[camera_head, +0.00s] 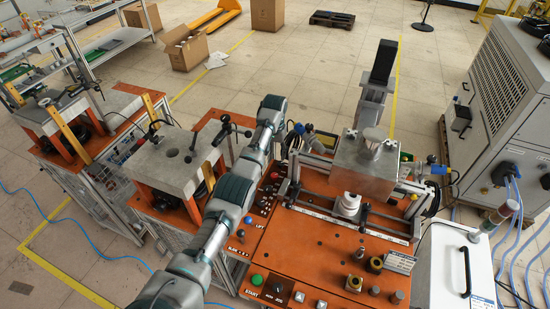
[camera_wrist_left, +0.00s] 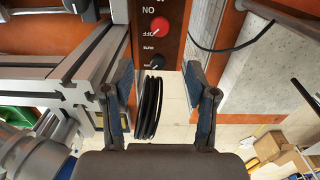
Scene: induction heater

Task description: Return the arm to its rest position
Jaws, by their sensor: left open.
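My left arm comes in from the bottom of the head view and reaches along the left side of the orange induction heater table (camera_head: 300,245). My left gripper (camera_head: 291,139) is at the far left part of this machine, small and partly hidden there. In the left wrist view the same gripper (camera_wrist_left: 158,78) has its two blue-and-grey fingers apart. I see nothing held between them. A black coiled cable (camera_wrist_left: 148,108) shows between the fingers, seemingly beyond them. My right gripper is not in view.
A panel with a red knob (camera_wrist_left: 159,25) and a black knob (camera_wrist_left: 157,62) lies just ahead of the fingers. A metal block (camera_head: 365,170) stands on the heater. A grey-topped fixture (camera_head: 178,158) stands left of my arm. A white cabinet (camera_head: 462,262) stands right.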

